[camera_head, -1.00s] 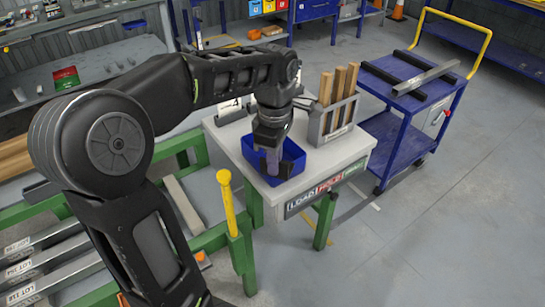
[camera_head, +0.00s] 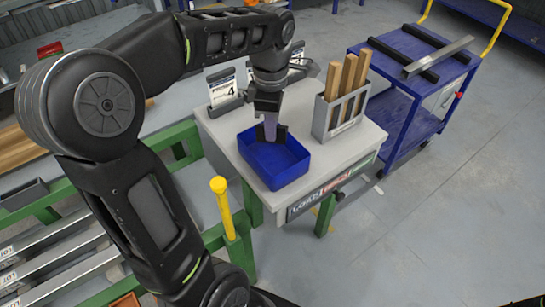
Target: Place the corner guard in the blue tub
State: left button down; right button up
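The blue tub (camera_head: 283,172) stands on the light work table, open side up. My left gripper (camera_head: 271,133) points down over the back part of the tub. A narrow grey-lavender piece (camera_head: 270,124), which looks like the corner guard, shows between its dark fingers, and the gripper appears shut on it. The piece's lower end is at the tub's back wall in the picture; I cannot tell whether it touches the tub. My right gripper is not in view.
A grey holder with wooden strips (camera_head: 340,112) stands right of the tub. A card stand (camera_head: 223,92) is behind left. A blue cart (camera_head: 408,95) with dark bars is at right. A yellow-topped post (camera_head: 221,200) rises in front of the table.

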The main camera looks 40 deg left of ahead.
pick_arm(q)
jog(key=shift+f, duration=3.1)
jog(key=shift+f+p, duration=0.35)
jog(key=shift+f, duration=1.5)
jog(key=shift+f, duration=0.15)
jog(key=c, duration=1.6)
grip_release()
notch_tip(320, 180, up, 12)
jog(key=shift+r, duration=0.15)
